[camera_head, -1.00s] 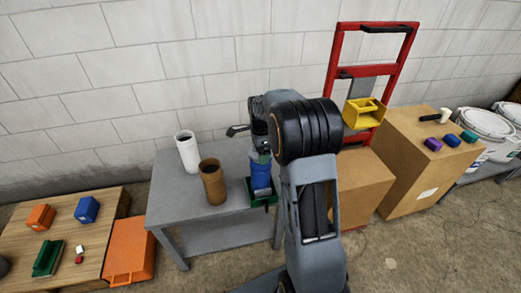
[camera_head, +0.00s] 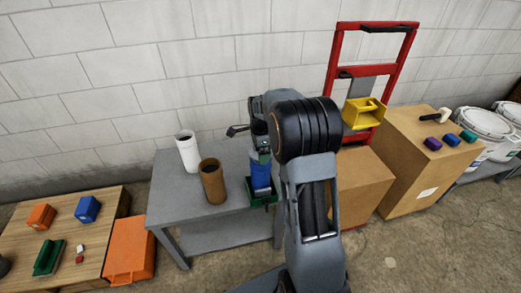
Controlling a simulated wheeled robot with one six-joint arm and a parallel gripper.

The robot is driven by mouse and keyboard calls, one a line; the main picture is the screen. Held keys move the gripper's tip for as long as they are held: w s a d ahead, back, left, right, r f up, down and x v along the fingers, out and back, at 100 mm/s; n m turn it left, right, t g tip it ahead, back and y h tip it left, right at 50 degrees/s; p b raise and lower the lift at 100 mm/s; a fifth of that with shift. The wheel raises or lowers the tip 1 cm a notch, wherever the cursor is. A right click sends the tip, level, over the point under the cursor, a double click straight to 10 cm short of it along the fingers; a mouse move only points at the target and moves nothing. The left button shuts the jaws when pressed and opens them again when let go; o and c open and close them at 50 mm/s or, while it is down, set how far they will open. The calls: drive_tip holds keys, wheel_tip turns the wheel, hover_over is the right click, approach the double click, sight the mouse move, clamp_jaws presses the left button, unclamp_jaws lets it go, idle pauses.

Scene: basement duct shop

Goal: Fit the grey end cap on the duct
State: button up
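Three upright tubes on a grey table (camera_head: 225,165) could be the duct: a white one (camera_head: 187,151), a brown one (camera_head: 213,182) and a blue one (camera_head: 261,173). The blue one is at a green holder (camera_head: 249,194) with a small grey part at its front, near the table's right end. My gripper (camera_head: 263,157) points down at the top of the blue tube. Its fingers are too small and too covered to read. I cannot make out the grey end cap; whether it is in my gripper or behind my arm is hidden.
A red hand truck (camera_head: 338,70), a yellow bin (camera_head: 363,112) and cardboard boxes (camera_head: 405,165) stand at right. The table's left front is clear.

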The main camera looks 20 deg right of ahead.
drive_tip(key=shift+f+b, duration=0.35)
drive_tip(key=shift+f, duration=0.25)
drive_tip(key=o, duration=0.6)
drive_tip(key=shift+r, duration=0.15)
wheel_tip(320, 180, up, 11)
drive_tip(key=p, duration=0.9)
idle(0.3)
